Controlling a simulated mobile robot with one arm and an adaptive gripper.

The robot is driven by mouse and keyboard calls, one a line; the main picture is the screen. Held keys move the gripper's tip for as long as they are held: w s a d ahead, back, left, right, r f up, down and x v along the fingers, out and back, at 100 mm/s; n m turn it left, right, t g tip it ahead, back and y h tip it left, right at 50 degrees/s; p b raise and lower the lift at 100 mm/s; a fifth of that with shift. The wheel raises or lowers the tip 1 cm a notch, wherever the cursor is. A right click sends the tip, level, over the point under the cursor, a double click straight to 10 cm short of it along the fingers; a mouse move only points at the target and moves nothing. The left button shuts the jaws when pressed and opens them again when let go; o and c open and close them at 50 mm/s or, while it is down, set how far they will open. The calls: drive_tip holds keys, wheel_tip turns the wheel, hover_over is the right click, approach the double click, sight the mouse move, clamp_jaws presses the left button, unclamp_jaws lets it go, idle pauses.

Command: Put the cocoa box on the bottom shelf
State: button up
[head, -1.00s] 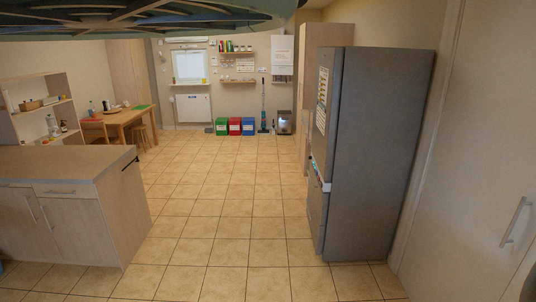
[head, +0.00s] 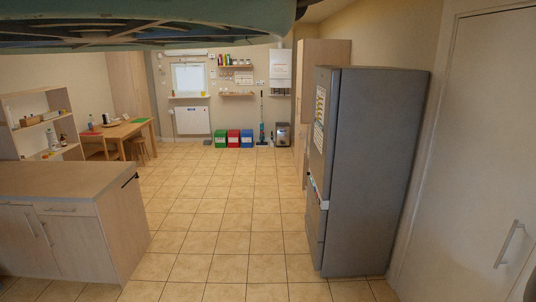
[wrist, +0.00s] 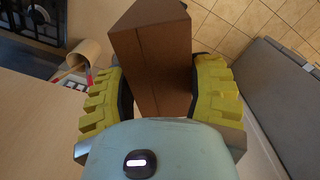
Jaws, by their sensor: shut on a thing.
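The brown cocoa box (wrist: 152,50) is between the yellow-padded fingers of my gripper (wrist: 160,88) in the wrist view. The gripper is shut on it, with a finger at each side. No label shows on the faces in view. In the head view the box and gripper do not show. An open pale wood shelf unit (head: 41,124) stands at the far left, with small items on its boards. Its lowest part is hidden behind the counter.
A counter (head: 70,178) fills the lower left. A grey fridge (head: 372,170) stands at right. The tiled floor (head: 225,210) between them is clear. A wooden table (head: 128,129) with stools is behind the counter. The wrist view shows a utensil pot (wrist: 82,54) on a pale surface.

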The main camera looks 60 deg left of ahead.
wheel_tip(320, 180, up, 13)
drive_tip(key=p, duration=1)
drive_tip(key=shift+p, duration=0.4)
drive_tip(key=shift+a+f, duration=0.1)
drive_tip(key=shift+f, duration=0.05)
